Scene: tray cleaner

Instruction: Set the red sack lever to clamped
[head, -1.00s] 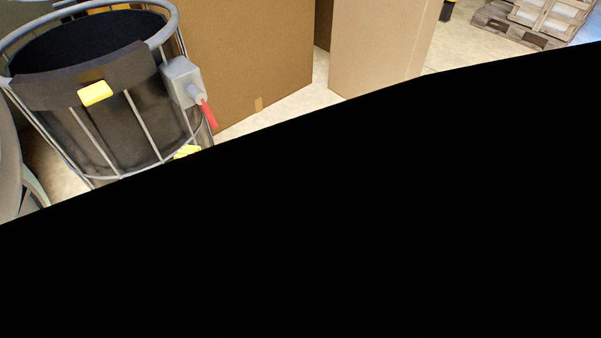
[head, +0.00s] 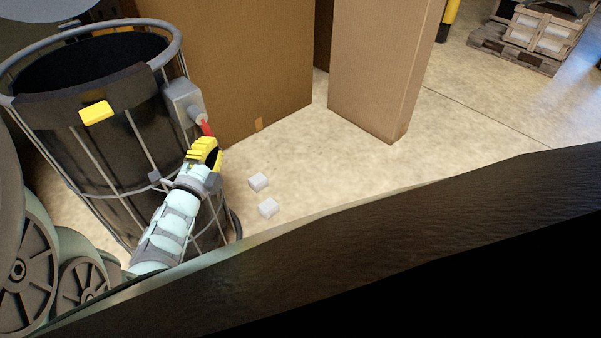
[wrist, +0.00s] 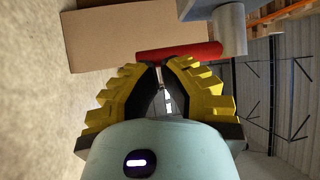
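The red lever (head: 207,128) sticks out from a grey box (head: 184,101) on the side of the sack holder frame (head: 172,47), slanting down and to the right. A black sack (head: 98,140) hangs in the frame. My gripper (head: 205,146), with yellow ridged fingers, is just below the lever and hides its lower end in the head view. In the wrist view the red lever (wrist: 180,52) lies crosswise just beyond my fingertips (wrist: 162,68). The fingertips are nearly together with nothing visible between them. Whether they touch the lever I cannot tell.
Large cardboard boxes (head: 240,65) stand behind the lever, with another box (head: 378,70) to the right. Two small pale blocks (head: 258,182) lie on the open floor. A wheeled grey machine (head: 25,265) is at lower left. A dark edge fills the bottom right.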

